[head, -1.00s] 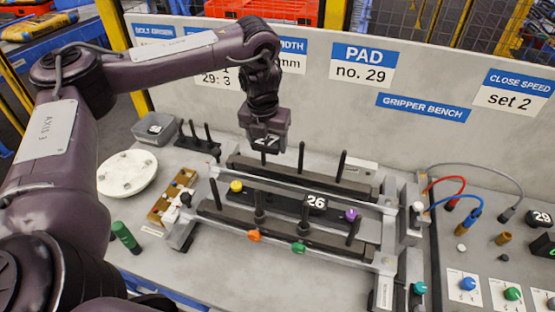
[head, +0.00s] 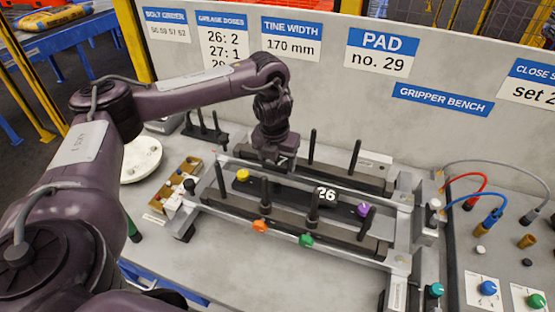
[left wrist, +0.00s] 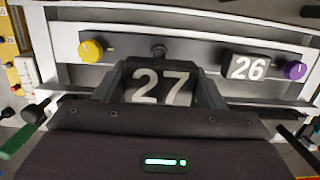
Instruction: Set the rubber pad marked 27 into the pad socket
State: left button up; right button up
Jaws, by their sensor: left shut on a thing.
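My left gripper (head: 279,163) is shut on the black rubber pad marked 27, which shows clearly in the left wrist view (left wrist: 160,86). In the head view the pad is mostly hidden by the gripper, with only part of its marking showing. The gripper is low over the dark middle bar of the bench frame, between the yellow knob (head: 242,175) and the black pad marked 26 (head: 326,195). Pad 26 sits on that bar, beside the purple knob (head: 363,210). I cannot make out the pad socket, nor whether pad 27 touches the bar.
Dark upright posts (head: 312,146) stand on the rails in front of and behind the middle bar. Orange (head: 261,226) and green knobs (head: 306,240) are on the front rail. A back-wall sign (head: 382,52) reads PAD no. 29. Cables and sockets lie at right. The front tabletop is clear.

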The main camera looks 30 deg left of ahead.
pick_arm(q)
notch_tip(320, 180, down, 5)
jog(key=b, duration=0.3)
jog(key=shift+r, duration=0.15)
jog(key=shift+w+r, duration=0.1)
jog(key=shift+r, duration=0.3)
jog(key=shift+f, duration=0.15)
jog(key=shift+f+b, duration=0.5)
jog(key=shift+f, duration=0.5)
jog(key=shift+f, duration=0.2)
jog(key=shift+f, duration=0.45)
